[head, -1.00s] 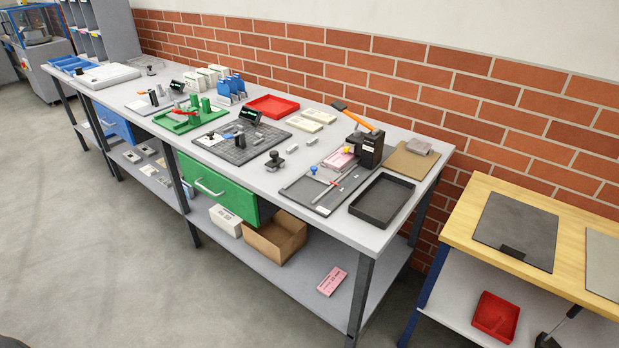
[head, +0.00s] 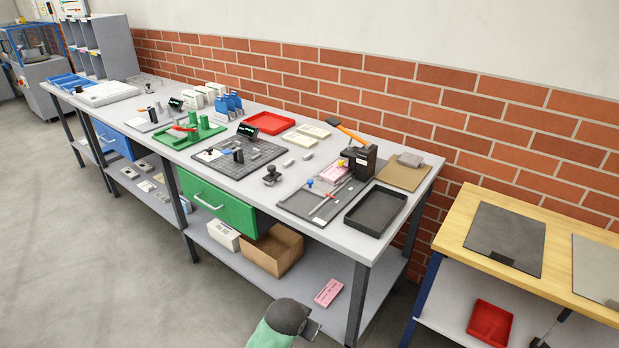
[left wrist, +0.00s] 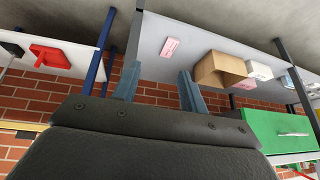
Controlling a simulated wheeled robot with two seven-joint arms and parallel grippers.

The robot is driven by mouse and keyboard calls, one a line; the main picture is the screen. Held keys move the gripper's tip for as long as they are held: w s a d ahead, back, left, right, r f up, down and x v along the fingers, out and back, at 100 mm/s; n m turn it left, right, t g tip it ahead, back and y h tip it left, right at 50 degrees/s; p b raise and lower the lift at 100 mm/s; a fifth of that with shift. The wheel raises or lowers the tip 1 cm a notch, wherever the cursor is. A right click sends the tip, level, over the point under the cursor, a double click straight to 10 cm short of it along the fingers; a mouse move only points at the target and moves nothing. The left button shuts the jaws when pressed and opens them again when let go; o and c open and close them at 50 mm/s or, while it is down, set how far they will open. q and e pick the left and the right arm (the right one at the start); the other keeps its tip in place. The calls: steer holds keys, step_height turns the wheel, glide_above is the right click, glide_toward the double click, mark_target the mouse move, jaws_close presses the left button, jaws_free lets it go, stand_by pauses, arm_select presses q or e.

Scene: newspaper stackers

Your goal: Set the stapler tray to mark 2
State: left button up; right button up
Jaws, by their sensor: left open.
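The stapler station stands at the right end of the long grey bench. Its black stapler (head: 358,162) has an orange lever (head: 346,132) raised to the left. In front of it is a dark grey flat tray (head: 301,203) with a blue knob (head: 309,183), a metal rail and a red strip; pink pads (head: 331,172) lie beside the stapler. Its marks are too small to read. My left gripper (head: 313,330) is low in front of the bench, well apart from the tray. The left wrist view shows its two fingers (left wrist: 159,84) spread and empty. My right gripper is not seen.
An empty black tray (head: 376,209) lies right of the station, near the bench edge. A black hand stamp (head: 271,175) stands to its left. The lower shelf holds a cardboard box (head: 270,250) and a pink pack (head: 328,293). A wooden-topped table (head: 455,235) stands at right.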

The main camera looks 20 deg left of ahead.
arm_select(q)
steer(key=w+a+r+m+t+y+p, duration=0.1)
steer(key=w+a+r+m+t+p, duration=0.2)
steer(key=w+r, duration=3)
steer(key=n+g, duration=0.4)
steer(key=n, duration=0.1)
glide_above(310, 181)
steer(key=s, duration=0.3)
step_height(310, 181, down, 5)
steer(key=shift+n, duration=0.7)
steer(key=shift+s+p+x, duration=0.2)
steer(key=shift+p+x, duration=0.55)
steer(key=shift+x, duration=1.25)
steer(key=shift+s+p+x, duration=0.25)
steer(key=shift+p+x, duration=0.45)
steer(key=shift+x, duration=1.3)
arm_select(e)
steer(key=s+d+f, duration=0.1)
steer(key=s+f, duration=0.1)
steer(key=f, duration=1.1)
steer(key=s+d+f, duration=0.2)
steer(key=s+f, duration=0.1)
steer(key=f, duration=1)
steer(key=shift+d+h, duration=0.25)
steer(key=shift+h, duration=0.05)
arm_select(q)
steer(key=shift+d+f, duration=0.15)
steer(key=shift+f, duration=0.05)
jaws_close()
